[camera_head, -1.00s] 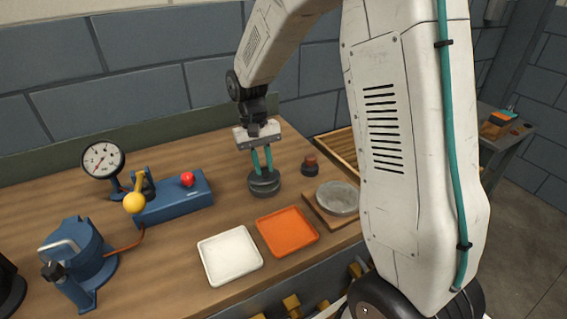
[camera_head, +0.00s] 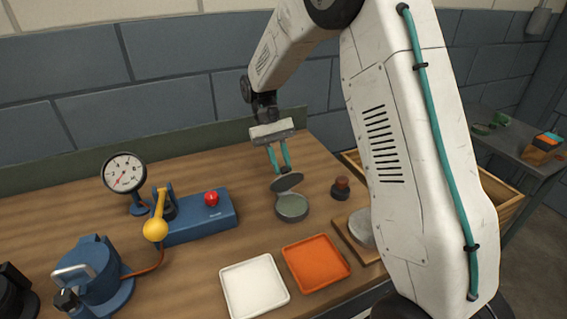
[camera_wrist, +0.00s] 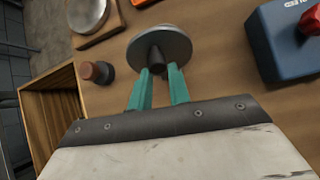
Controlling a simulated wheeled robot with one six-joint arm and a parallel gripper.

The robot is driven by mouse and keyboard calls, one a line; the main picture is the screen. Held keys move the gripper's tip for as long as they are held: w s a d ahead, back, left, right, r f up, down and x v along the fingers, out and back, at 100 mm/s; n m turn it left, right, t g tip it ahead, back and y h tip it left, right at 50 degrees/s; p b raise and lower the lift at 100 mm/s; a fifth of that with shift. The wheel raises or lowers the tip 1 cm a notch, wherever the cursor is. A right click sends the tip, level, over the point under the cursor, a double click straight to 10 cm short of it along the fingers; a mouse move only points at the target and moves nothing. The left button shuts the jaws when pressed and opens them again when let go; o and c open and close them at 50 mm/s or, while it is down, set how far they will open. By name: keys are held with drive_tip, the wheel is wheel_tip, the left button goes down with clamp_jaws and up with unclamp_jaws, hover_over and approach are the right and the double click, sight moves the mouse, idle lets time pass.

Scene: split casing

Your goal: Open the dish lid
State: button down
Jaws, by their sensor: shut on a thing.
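The dish (camera_head: 292,209) is a small round grey bowl on the wooden bench in the head view. Its grey lid (camera_head: 285,184) is raised above the dish's back side, baring the dish top. I cannot tell whether the lid's edge still touches the dish. My gripper (camera_head: 281,170) is directly above the lid with its teal fingers pointing down. In the wrist view, my gripper (camera_wrist: 158,70) is shut on the dark knob of the lid (camera_wrist: 172,40). The lid hides most of the dish there.
An orange tray (camera_head: 316,264) and a white tray (camera_head: 254,288) lie in front. A dark stopper-like piece (camera_head: 340,188) stands right of the dish, near an open wooden crate (camera_head: 504,212). A blue box with a red button (camera_head: 212,199) stands left. A round grey disc (camera_head: 362,229) sits right.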

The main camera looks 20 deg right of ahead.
drive_tip(key=c, duration=2.2)
unclamp_jaws()
drive_tip(key=shift+w+a+f, duration=0.2)
drive_tip(key=shift+w+f, duration=0.25)
drive_tip(key=shift+w, duration=0.25)
drive_tip(key=c, duration=1.6)
unclamp_jaws()
drive_tip(key=shift+a+r, duration=0.1)
drive_tip(key=shift+a, duration=0.2)
drive_tip(key=o, duration=0.3)
drive_tip(key=shift+s+d, duration=0.1)
drive_tip(key=shift+d, duration=0.05)
drive_tip(key=v, duration=0.7)
drive_tip(key=shift+w+d+r, duration=0.25)
drive_tip(key=shift+d+r, duration=0.05)
